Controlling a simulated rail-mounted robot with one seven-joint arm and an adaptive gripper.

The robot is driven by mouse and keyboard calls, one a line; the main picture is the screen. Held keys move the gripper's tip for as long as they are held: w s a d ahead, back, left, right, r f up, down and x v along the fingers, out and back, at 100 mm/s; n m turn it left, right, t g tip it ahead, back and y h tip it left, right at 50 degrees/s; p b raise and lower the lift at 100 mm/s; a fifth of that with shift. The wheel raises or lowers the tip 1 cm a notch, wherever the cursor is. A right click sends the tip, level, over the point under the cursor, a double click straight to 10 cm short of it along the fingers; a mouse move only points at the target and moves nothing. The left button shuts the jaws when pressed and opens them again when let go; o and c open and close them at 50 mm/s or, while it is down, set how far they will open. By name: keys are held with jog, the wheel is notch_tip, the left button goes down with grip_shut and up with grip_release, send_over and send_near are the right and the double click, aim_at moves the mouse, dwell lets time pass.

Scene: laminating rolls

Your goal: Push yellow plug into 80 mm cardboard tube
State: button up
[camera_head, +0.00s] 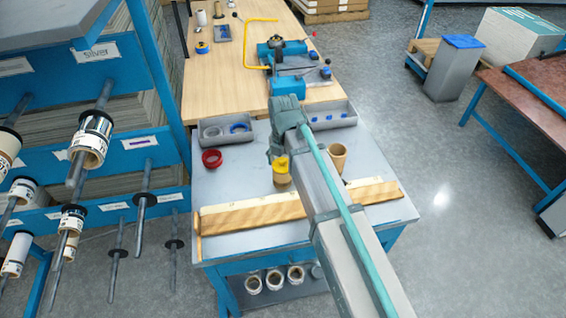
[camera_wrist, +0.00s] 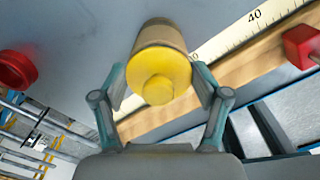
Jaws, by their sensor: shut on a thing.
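The yellow plug (camera_head: 281,164) is held in my gripper (camera_head: 280,157) above the grey table top. In the wrist view the plug (camera_wrist: 160,82) sits between the two fingers of my gripper (camera_wrist: 160,76), its round knob facing the camera. A brown cardboard tube (camera_wrist: 158,36) stands directly beyond the plug, in line with it. The same tube (camera_head: 283,184) shows below the plug in the head view. The plug appears to be at the tube's end; how deep it sits cannot be told. Another cardboard tube (camera_head: 338,160) stands to the right, partly behind my arm.
A red ring (camera_head: 212,158) lies left of the tube. A wooden rail with a ruler (camera_head: 250,213) runs along the table's front. Grey trays (camera_head: 222,132) stand at the back. A rack with rolls on rods (camera_head: 92,140) is at the left.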

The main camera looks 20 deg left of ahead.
jog(key=shift+s+f, duration=0.25)
jog(key=shift+f, duration=0.2)
jog(key=shift+c, duration=0.2)
jog(key=o, duration=1.5)
jog(key=shift+w+f, duration=0.1)
jog(key=shift+w, duration=0.05)
jog(key=shift+w+r, duration=0.1)
jog(key=shift+r, duration=0.1)
